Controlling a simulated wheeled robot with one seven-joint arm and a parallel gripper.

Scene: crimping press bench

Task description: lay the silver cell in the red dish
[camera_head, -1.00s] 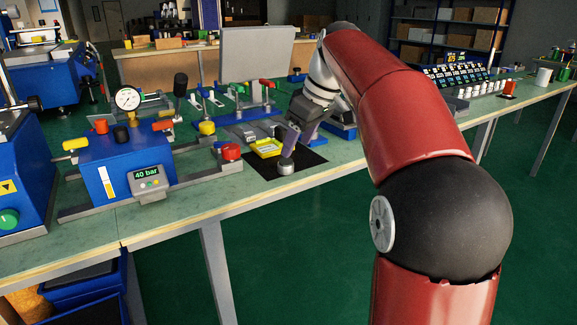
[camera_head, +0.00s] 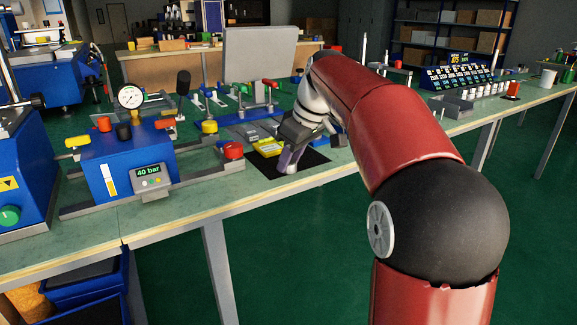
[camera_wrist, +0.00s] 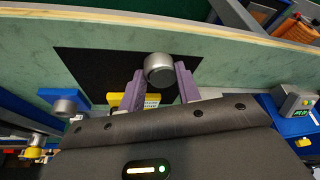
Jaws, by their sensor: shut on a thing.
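The silver cell (camera_wrist: 158,68) is a short round metal cylinder between the two purple fingertips of my gripper (camera_wrist: 158,78) in the wrist view. My gripper is shut on it. In the head view my gripper (camera_head: 290,160) is low over the black mat (camera_head: 312,164), and its fingers hide most of the cell. I cannot tell whether the cell touches the mat. I cannot make out a red dish for certain; a small red object (camera_head: 512,89) stands far along the bench at the right.
A blue press unit with a gauge (camera_head: 131,97) and a red knob (camera_head: 233,150) stand to the left. The bench's front edge is near.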

